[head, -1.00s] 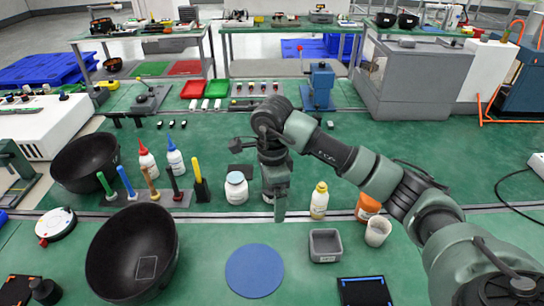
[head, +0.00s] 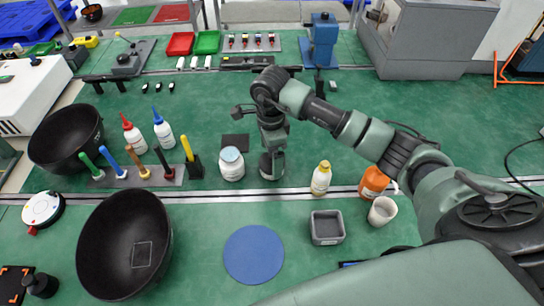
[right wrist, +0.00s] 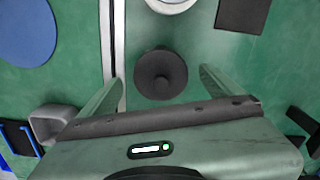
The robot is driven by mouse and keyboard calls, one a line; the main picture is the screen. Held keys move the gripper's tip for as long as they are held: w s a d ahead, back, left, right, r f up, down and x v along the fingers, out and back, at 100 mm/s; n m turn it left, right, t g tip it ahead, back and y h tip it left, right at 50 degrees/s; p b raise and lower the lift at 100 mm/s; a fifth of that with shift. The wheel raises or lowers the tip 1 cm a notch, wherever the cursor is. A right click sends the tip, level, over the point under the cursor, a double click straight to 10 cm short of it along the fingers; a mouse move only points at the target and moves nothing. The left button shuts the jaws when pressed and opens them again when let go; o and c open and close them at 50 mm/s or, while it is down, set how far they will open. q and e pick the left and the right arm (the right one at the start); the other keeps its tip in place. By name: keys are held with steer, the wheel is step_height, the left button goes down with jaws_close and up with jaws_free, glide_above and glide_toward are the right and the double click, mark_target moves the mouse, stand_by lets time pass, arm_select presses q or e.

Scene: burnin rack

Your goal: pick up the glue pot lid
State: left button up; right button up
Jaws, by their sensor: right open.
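The glue pot lid, a dark round disc with a raised knob in its middle (right wrist: 160,73), lies on the green bench in the right wrist view. My right gripper (right wrist: 161,76) is open, with one finger on each side of the lid and visible gaps between. In the head view my right gripper (head: 272,160) points down at the bench just right of a white jar (head: 232,164). There the gripper largely covers the lid. The jar's edge also shows at the top of the right wrist view (right wrist: 172,3). My left gripper is not in view.
A yellow-capped bottle (head: 321,179), an orange bottle (head: 374,182), a white cup (head: 382,211) and a grey tray (head: 327,228) stand to the right. A dark square pad (head: 235,141) lies behind the jar. A blue disc (head: 254,254) and a black bowl (head: 110,250) are in front.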

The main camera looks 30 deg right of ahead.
steer(key=shift+f, duration=0.6)
steer(key=c, duration=1.4)
steer(key=shift+r, duration=0.2)
